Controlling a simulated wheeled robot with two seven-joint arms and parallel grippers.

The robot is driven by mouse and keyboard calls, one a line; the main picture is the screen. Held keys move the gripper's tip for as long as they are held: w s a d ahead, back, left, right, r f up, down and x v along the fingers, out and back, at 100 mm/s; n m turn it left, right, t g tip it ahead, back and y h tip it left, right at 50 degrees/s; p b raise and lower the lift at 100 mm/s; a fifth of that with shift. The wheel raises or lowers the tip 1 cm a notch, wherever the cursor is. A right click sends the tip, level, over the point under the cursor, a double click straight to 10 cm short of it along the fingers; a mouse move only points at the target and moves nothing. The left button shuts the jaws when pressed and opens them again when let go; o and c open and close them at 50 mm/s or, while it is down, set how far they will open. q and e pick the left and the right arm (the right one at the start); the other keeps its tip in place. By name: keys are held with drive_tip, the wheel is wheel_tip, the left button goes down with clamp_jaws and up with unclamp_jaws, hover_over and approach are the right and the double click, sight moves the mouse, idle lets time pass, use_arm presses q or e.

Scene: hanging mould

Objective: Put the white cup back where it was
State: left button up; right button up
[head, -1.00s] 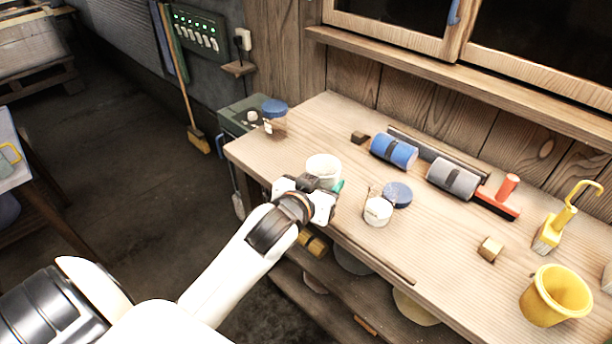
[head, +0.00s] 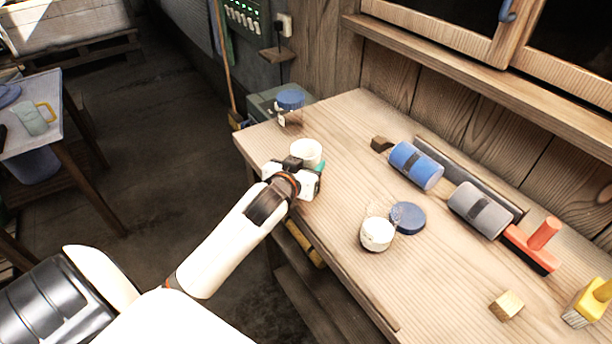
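The white cup (head: 307,151) is upright near the left end of the wooden workbench (head: 340,130), its open rim facing up. My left gripper (head: 302,168) is at the near side of the cup and appears shut on it. The fingertips are partly hidden by the gripper body and the cup. A small teal piece shows at the gripper's right side. I cannot tell whether the cup's base touches the bench. My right gripper is not in view.
A blue-lidded jar (head: 290,108) stands behind the cup. An open jar with white contents (head: 377,233) and a blue lid (head: 408,217) lie to the right. Blue (head: 416,165) and grey (head: 481,208) rolls are farther right. A side table (head: 50,85) holds a mug (head: 32,118).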

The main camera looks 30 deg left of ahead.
use_arm(q)
wheel_tip(320, 180, down, 3)
drive_tip(key=shift+r, duration=0.1)
drive_tip(key=shift+f, duration=0.35)
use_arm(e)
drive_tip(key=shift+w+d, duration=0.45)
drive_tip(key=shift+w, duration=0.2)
use_arm(q)
drive_tip(key=shift+f, duration=0.1)
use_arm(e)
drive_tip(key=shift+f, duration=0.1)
use_arm(q)
drive_tip(key=o, duration=1)
drive_tip(key=shift+o, duration=0.2)
drive_tip(key=shift+s+d, duration=0.1)
drive_tip(key=shift+s, duration=0.05)
drive_tip(key=b+v, duration=0.1)
drive_tip(key=v, duration=1)
drive_tip(key=shift+s+r, duration=0.3)
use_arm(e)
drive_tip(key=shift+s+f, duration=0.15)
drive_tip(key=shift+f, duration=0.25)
